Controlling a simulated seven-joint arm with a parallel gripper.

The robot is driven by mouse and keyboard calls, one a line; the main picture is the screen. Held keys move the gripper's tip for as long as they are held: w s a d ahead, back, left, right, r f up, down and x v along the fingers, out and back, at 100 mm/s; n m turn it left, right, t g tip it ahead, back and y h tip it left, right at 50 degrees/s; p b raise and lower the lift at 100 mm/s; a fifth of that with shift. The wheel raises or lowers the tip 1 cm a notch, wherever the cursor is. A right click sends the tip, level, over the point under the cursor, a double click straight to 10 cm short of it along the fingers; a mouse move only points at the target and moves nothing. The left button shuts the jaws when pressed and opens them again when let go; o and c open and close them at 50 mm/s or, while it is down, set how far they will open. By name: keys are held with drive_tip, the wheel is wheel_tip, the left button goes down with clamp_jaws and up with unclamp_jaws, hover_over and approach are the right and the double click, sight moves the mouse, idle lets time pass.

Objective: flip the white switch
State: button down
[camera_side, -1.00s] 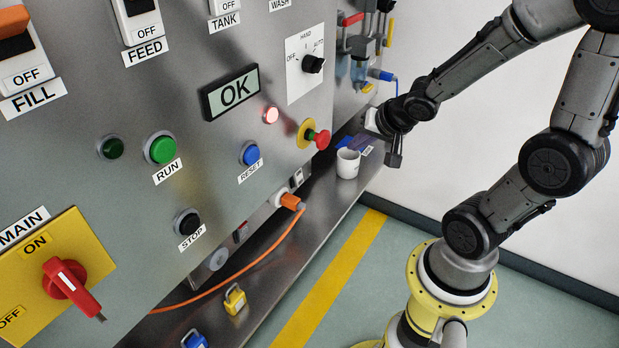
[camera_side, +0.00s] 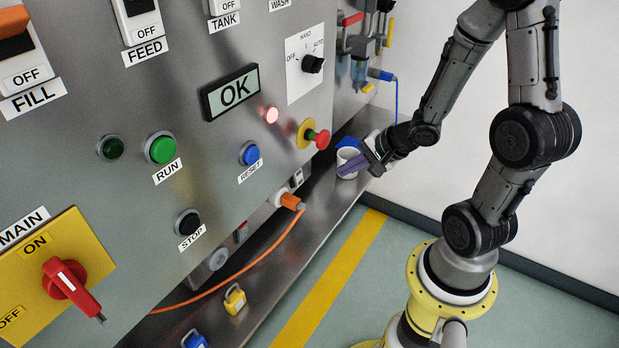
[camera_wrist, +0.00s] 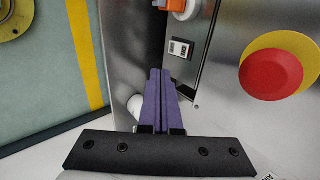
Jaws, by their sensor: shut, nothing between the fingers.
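A small white-framed switch (camera_wrist: 180,48) sits on the low recessed wall under the main panel, beside an orange plug. In the side view it shows as a small pale plate (camera_side: 298,178); its lever position is too small to tell. My gripper (camera_side: 342,172) is in front of the white mug, its purple fingers pointing left along the ledge. In the wrist view the fingers (camera_wrist: 158,72) are together and empty, pointing up toward the switch and apart from it. Larger rockers marked FILL (camera_side: 22,62) and FEED (camera_side: 138,18) are at the upper left, away from my gripper.
A red emergency knob (camera_side: 319,139) on a yellow ring (camera_wrist: 300,42) sticks out near my gripper. The white mug (camera_side: 347,153) stands on the ledge, partly hidden. The orange plug (camera_side: 291,202) and its cable lie left of my gripper. Padlocks (camera_side: 235,300) sit further along the ledge.

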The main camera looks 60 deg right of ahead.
approach(301, 182)
wheel_tip(301, 182, down, 4)
drive_tip(key=shift+w+f, duration=0.15)
drive_tip(key=shift+w, duration=0.85)
drive_tip(key=shift+w+f, duration=0.15)
drive_tip(key=shift+w, duration=0.85)
drive_tip(key=shift+w+f, duration=0.1)
drive_tip(key=shift+w, duration=0.1)
